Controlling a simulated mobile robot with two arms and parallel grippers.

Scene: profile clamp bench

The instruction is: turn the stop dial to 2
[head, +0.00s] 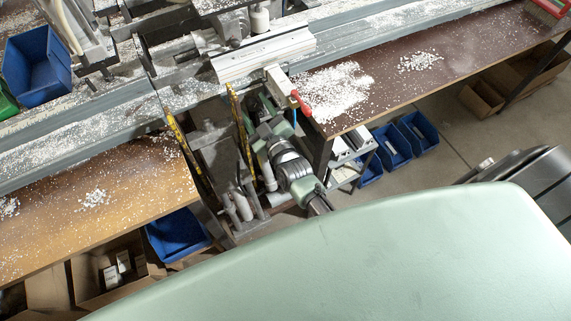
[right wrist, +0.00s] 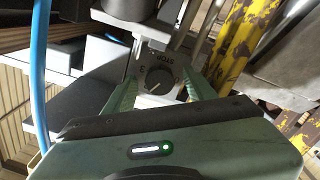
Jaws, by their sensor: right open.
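The stop dial (right wrist: 160,82) shows in the right wrist view as a dark round knob with a pale pointer line, on a grey plate whose lettering appears upside down. My right gripper (right wrist: 163,92) is open, with one green finger on each side of the dial. I cannot tell whether the fingers touch it. In the head view my right gripper (head: 262,108) is below the clamp, in the gap between the benches, and the dial cannot be made out. My left gripper is not in view.
A pale aluminium profile (head: 265,55) lies in the clamp above my right arm, near a red-handled lever (head: 300,102). Yellow-black striped posts (head: 240,135) stand close left of the arm. A blue hose (right wrist: 39,75) runs along the left of the wrist view. White chips litter the benches.

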